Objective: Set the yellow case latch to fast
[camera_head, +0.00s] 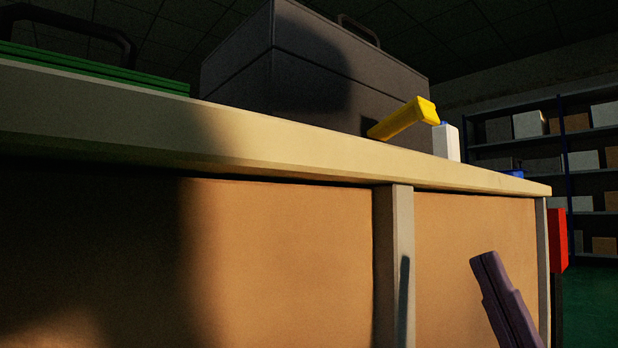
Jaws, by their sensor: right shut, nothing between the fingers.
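A dark grey case (300,75) with a carry handle stands on the bench top, seen from low down. The yellow case latch (402,119) sticks out from the lower part of its right face, slanting up to the right. No marking for its setting is readable. My right gripper (488,263) is the dark purple shape at the lower right, below the bench top and in front of the bench's front panel. It is shut and empty, apart from the latch. My left gripper is out of view.
The bench's thick front edge (260,145) runs across the view above tan panels. A green case (90,67) with a black handle stands at the left. A white block (446,142) and a blue item (513,173) sit right of the latch. A red object (557,240) is beside the bench.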

